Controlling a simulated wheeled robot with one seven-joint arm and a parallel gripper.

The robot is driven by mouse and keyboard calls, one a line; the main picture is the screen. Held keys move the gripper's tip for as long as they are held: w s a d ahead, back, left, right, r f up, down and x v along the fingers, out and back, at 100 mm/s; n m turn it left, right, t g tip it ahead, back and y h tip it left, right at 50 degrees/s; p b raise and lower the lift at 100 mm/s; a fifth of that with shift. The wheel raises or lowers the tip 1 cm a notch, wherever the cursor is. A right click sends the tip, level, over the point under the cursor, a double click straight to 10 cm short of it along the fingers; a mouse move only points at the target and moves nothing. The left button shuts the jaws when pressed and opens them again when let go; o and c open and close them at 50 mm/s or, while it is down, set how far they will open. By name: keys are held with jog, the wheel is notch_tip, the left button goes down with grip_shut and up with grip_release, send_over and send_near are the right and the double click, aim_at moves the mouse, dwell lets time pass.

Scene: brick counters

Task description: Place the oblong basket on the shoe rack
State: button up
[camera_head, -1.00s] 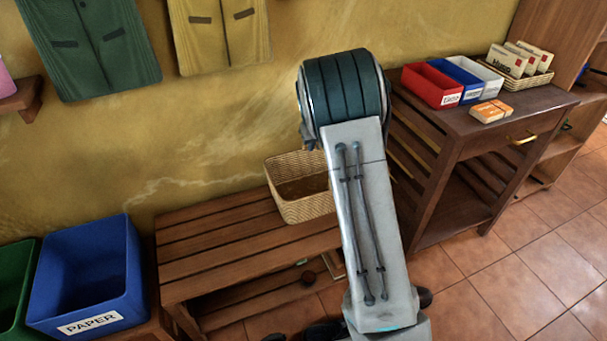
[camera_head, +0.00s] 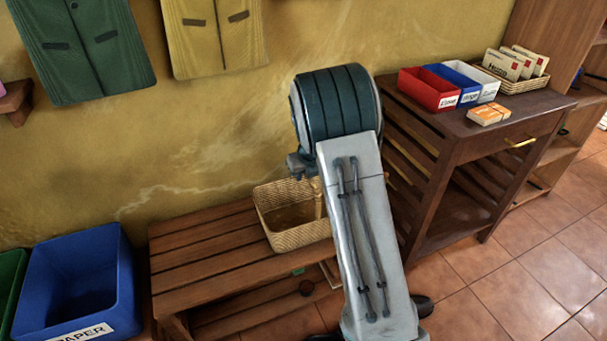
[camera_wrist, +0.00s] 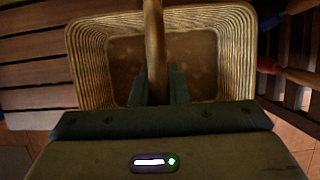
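The oblong basket (camera_head: 278,236), a tan woven one, is at the right end of the slatted wooden shoe rack (camera_head: 200,256). It looks level and low over the slats; whether its base touches them is hard to tell. My arm covers its right side. In the wrist view the basket (camera_wrist: 95,60) is seen from above, open and empty, with its handle running up the middle. My gripper (camera_wrist: 157,88) has one finger close against each side of the handle and appears shut on it. The fingers are hidden in the head view.
A blue paper bin (camera_head: 120,275) and a green bin (camera_head: 8,285) stand left of the rack. A dark wooden table (camera_head: 470,150) with small bins and boxes is close on the right. The wall is directly behind. The rack's left slats are clear.

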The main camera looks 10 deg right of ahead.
jog(key=o, duration=0.4)
jog(key=p+v, duration=0.3)
jog(key=v, duration=0.9)
jog(key=shift+p, duration=0.35)
jog(key=shift+s+a+r+n+g+h, duration=0.15)
jog(key=shift+s+r+n+g, duration=0.6)
jog(key=shift+s+n, duration=4.7)
jog(key=shift+s+a+r+n+g+h, duration=0.15)
jog(key=shift+s+r+n, duration=1.25)
jog(key=shift+s+n, duration=4)
jog(key=shift+s+r+n+g+h, duration=0.1)
jog(key=shift+s+r+n+g, duration=0.7)
jog(key=shift+s+n, duration=4.65)
jog(key=shift+w+r+n+t, duration=0.25)
jog(key=shift+w+n+t, duration=0.05)
jog(key=shift+w+n, duration=0.35)
